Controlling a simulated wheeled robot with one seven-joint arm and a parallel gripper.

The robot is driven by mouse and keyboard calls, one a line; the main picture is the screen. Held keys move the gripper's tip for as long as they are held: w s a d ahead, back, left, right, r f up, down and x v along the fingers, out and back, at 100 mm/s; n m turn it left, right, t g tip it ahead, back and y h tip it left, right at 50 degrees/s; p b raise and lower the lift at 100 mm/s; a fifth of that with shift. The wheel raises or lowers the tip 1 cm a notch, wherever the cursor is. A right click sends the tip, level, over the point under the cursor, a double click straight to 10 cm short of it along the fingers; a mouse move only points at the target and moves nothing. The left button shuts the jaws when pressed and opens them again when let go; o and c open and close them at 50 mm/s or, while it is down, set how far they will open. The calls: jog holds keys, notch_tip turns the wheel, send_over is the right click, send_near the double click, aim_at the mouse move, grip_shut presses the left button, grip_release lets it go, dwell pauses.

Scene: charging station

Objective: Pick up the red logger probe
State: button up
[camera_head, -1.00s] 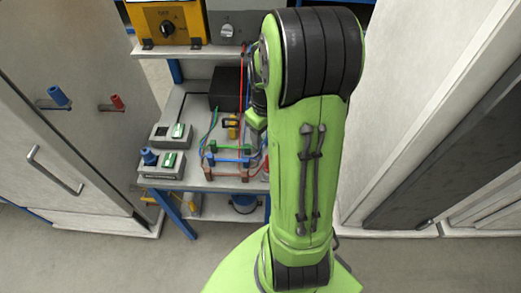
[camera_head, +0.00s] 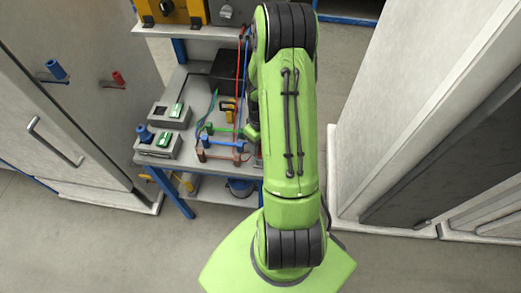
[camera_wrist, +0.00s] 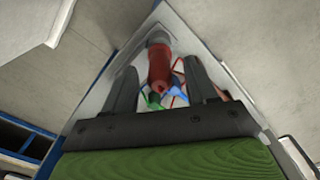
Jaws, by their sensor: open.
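In the wrist view, a red cylinder with a grey end, which looks like the red logger probe (camera_wrist: 159,66), stands near a corner of the grey table (camera_wrist: 108,82). My gripper (camera_wrist: 160,72) is open, with its two dark fingers on either side of the red body in the picture. Gaps show on both sides, and I cannot tell how deep the probe sits between the fingers. In the head view, my green arm hides the gripper and most of that table edge.
Two grey chargers with green parts (camera_head: 162,141), a blue cylinder (camera_head: 143,133) and coloured leads with a brown block (camera_head: 203,155) are on the table left of my arm. Another red cylinder (camera_head: 119,78) and a blue one (camera_head: 56,70) sit in holders on the left cabinet. A shelf (camera_head: 190,31) is behind.

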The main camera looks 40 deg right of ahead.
notch_tip(320, 180, down, 3)
jog(key=shift+d+f, duration=0.1)
jog(key=shift+f, duration=0.05)
grip_shut()
